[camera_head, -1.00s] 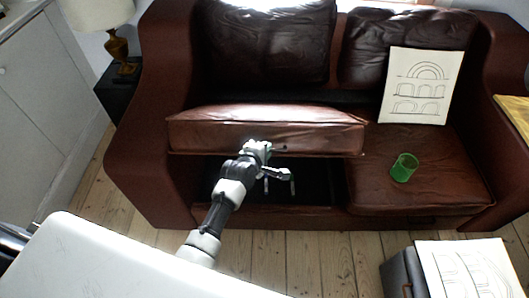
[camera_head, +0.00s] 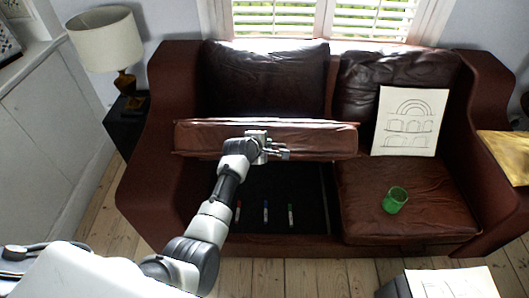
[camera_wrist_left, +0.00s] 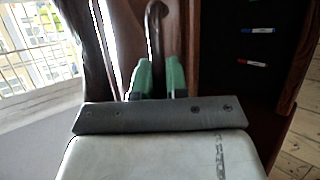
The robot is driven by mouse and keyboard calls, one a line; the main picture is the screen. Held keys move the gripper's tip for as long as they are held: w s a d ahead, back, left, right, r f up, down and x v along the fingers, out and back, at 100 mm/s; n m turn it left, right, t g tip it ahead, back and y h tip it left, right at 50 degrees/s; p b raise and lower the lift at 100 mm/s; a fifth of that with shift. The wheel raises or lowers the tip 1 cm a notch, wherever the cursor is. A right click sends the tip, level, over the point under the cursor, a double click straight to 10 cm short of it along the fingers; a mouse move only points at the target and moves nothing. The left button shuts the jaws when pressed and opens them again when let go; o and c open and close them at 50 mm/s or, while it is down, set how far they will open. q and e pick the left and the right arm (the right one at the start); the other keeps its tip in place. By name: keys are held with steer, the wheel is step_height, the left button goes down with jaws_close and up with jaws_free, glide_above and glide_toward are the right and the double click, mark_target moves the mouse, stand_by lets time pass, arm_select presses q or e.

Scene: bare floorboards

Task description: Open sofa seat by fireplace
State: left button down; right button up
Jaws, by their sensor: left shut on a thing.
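The brown leather sofa (camera_head: 480,110) stands ahead of me. Its left seat (camera_head: 320,140) is raised above the frame, with a dark storage space (camera_head: 300,190) open beneath it. My left gripper (camera_head: 272,148) is at the front edge of the raised seat. In the left wrist view the gripper's green-padded fingers (camera_wrist_left: 158,78) are closed around a thin dark curved part, which looks like the seat's handle. Several markers lie inside the storage space, among them a blue one (camera_head: 265,211) and a red one (camera_wrist_left: 252,63). My right gripper is out of view.
A lamp (camera_head: 104,45) on a dark side table (camera_head: 125,122) is at left. Another drawing (camera_head: 455,284) lies at front right. Floorboards show in front.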

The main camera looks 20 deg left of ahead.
arm_select(q)
steer(key=shift+w+a+r, duration=0.1)
steer(key=shift+w+r, duration=0.3)
steer(key=shift+r, duration=0.05)
steer(key=c, duration=1.2)
jaws_free()
steer(key=shift+o, duration=0.2)
steer(key=p+v, duration=0.1)
steer(key=v, duration=0.9)
steer(key=shift+s+r, duration=0.2)
steer(key=shift+r, duration=0.1)
steer(key=shift+f, duration=0.1)
